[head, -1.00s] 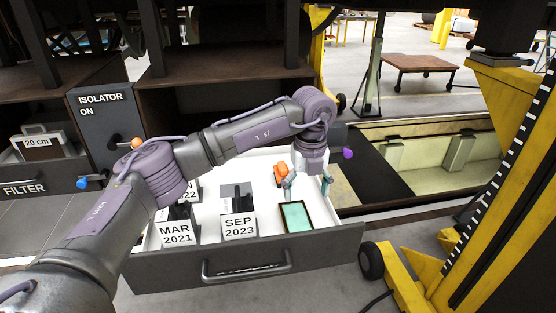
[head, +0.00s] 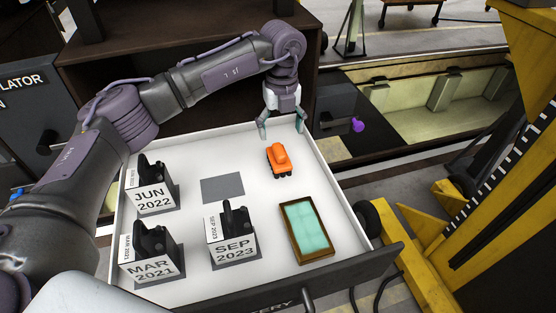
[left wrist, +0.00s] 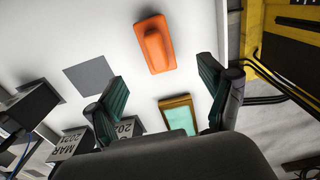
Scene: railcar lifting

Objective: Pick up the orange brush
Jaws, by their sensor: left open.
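The orange brush (head: 279,160) lies on the white floor of the open drawer (head: 225,277), toward its back right. My left gripper (head: 278,128) is open and empty above the drawer, just behind the brush in the head view and apart from it. In the left wrist view the brush (left wrist: 154,44) lies beyond the gap between the two open fingers of my left gripper (left wrist: 160,92), with its raised handle facing the camera. My right gripper is not in view.
Dated black-handled blocks, such as the SEP 2023 block (head: 231,235), stand in the drawer's left and middle. A framed green pad (head: 306,228) lies in front of the brush. A grey square (head: 223,187) is bare. A yellow jack (head: 440,230) stands at right.

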